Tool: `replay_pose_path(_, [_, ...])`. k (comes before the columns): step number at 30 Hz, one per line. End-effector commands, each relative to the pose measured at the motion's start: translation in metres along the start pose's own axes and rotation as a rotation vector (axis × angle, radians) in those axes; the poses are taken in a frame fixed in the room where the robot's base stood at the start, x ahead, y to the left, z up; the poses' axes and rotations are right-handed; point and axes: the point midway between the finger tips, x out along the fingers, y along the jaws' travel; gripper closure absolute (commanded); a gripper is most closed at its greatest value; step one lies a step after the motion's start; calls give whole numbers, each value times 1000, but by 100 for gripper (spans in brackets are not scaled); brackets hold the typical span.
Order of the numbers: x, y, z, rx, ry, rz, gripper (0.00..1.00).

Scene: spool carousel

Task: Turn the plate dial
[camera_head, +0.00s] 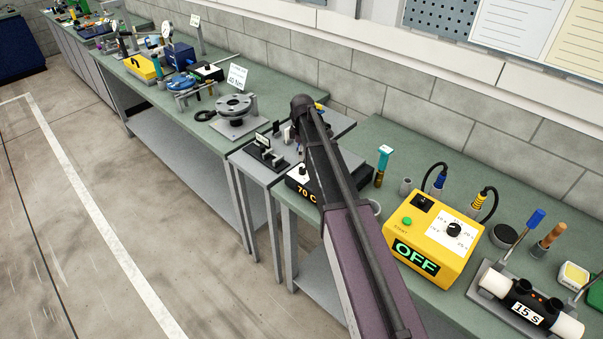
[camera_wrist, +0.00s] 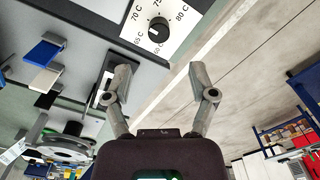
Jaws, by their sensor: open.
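The plate dial is a round black knob (camera_wrist: 158,31) with a white mark, on a white scale panel lettered in degrees C at the top of the wrist view. In the head view a small knob (camera_head: 303,170) sits on a black box (camera_head: 292,184) whose front reads 70 C in orange. My gripper (camera_wrist: 158,70) is open and empty. Its two fingers are spread apart, and the dial lies above the gap between them in the wrist picture, apart from both. In the head view my arm hides most of the gripper.
A yellow box (camera_head: 430,243) reading OFF stands to the right on the green bench. A black clamp fixture (camera_head: 265,152) is close left of the plate, and a round carousel (camera_head: 236,106) stands further left. In the wrist view blue and white blocks (camera_wrist: 43,65) are at left.

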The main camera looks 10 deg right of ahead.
Motion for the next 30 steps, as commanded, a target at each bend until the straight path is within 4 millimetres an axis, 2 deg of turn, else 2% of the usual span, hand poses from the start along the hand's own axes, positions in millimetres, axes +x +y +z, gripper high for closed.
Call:
replay_pose_path(3, [13,0,0,0,0,0,27])
replay_pose_path(30, [76,0,0,1,0,0,27])
